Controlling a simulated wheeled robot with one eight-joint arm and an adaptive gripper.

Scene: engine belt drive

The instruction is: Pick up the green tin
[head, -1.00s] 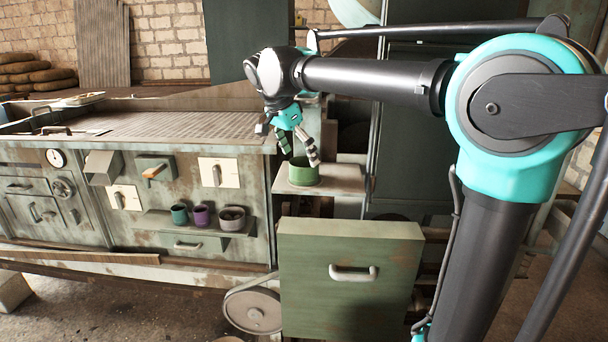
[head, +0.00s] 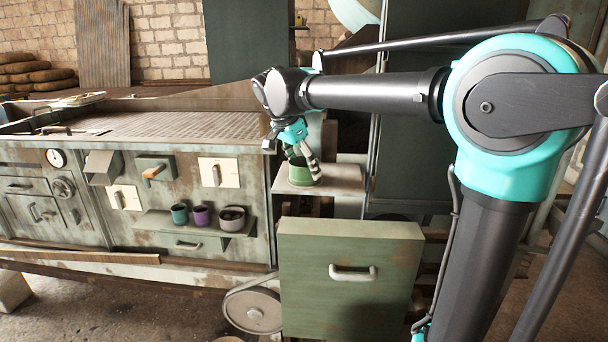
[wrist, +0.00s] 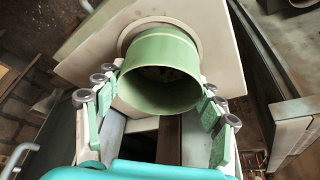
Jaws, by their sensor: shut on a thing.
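The green tin (head: 298,178) is a round, open-topped can standing upright on a small pale shelf (head: 345,181) to the right of the workbench. In the wrist view, the tin (wrist: 158,80) is in the middle with its open mouth towards the camera. My gripper (head: 304,165) reaches down over the tin. In the wrist view my gripper (wrist: 163,88) has its fingers on the left and right of the tin, shut on its sides. The fingers hide part of the tin's wall in the head view.
A teal cup (head: 179,214), a purple cup (head: 201,215) and a dark pot (head: 231,218) stand on a lower ledge at the left. A green panel with a handle (head: 350,250) stands below the shelf. The workbench top (head: 170,126) is largely clear.

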